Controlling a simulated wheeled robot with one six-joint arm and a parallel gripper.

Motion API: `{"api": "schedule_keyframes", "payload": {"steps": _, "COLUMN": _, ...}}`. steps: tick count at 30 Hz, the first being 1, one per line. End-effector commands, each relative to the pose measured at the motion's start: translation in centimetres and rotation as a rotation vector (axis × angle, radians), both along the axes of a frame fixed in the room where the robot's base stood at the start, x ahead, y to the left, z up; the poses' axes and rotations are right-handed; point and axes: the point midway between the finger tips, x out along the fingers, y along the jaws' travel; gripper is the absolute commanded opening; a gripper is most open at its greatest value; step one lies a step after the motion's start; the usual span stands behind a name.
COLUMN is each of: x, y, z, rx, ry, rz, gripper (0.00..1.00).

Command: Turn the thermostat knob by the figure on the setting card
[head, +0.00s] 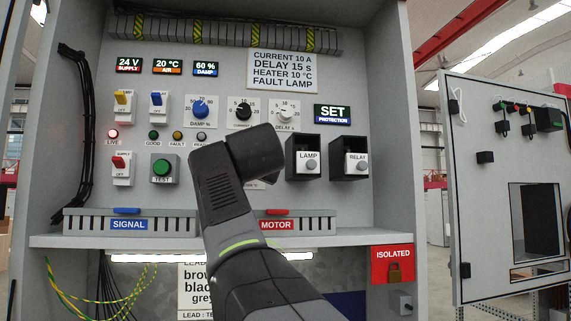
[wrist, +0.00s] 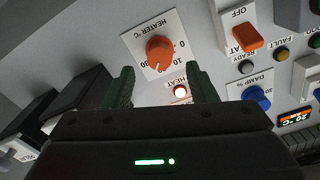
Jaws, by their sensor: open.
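The orange thermostat knob (wrist: 159,48) sits on a white plate marked HEATER °C in the wrist view. Its pale pointer mark faces the plate's lower edge, away from the 10; the exact reading is hard to tell. My gripper (wrist: 161,86) is open and empty. Its two dark green fingers stand apart, with the knob beyond their tips and between them. In the head view my arm hides the knob and the gripper. The setting card (head: 283,71) at the upper right of the panel reads CURRENT 10 A, DELAY 15 s, HEATER 10 °C, FAULT LAMP.
The HEAT lamp (wrist: 180,91) glows beside the knob plate. An orange switch (wrist: 247,36) and the blue DAMP knob (wrist: 257,98) are to the right. Boxed LAMP (head: 308,163) and RELAY (head: 356,162) units stick out right of my arm. A ledge (head: 90,240) runs below.

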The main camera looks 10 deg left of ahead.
Motion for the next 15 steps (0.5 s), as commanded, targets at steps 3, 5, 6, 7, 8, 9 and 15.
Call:
{"api": "schedule_keyframes", "payload": {"steps": 3, "x": 2.0, "y": 0.5, "z": 0.2, "rx": 0.000, "ry": 0.002, "rz": -0.002, "gripper": 0.52}}
{"api": "schedule_keyframes", "payload": {"steps": 5, "x": 2.6, "y": 0.7, "z": 0.2, "rx": 0.000, "ry": 0.002, "rz": -0.002, "gripper": 0.52}}
{"api": "schedule_keyframes", "payload": {"steps": 6, "x": 3.0, "y": 0.8, "z": 0.2, "rx": 0.000, "ry": 0.001, "rz": -0.001, "gripper": 0.52}}
{"api": "schedule_keyframes", "payload": {"steps": 7, "x": 3.2, "y": 0.9, "z": 0.2, "rx": 0.000, "ry": 0.000, "rz": 0.000, "gripper": 0.52}}
{"api": "schedule_keyframes", "payload": {"steps": 8, "x": 3.3, "y": 0.9, "z": 0.1, "rx": 0.001, "ry": 0.000, "rz": 0.000, "gripper": 0.52}}
{"api": "schedule_keyframes", "payload": {"steps": 9, "x": 3.5, "y": 1.0, "z": 0.1, "rx": 0.001, "ry": -0.001, "rz": 0.000, "gripper": 0.52}}
{"api": "schedule_keyframes", "payload": {"steps": 15, "x": 3.8, "y": 1.1, "z": 0.0, "rx": 0.001, "ry": 0.000, "rz": 0.001, "gripper": 0.52}}
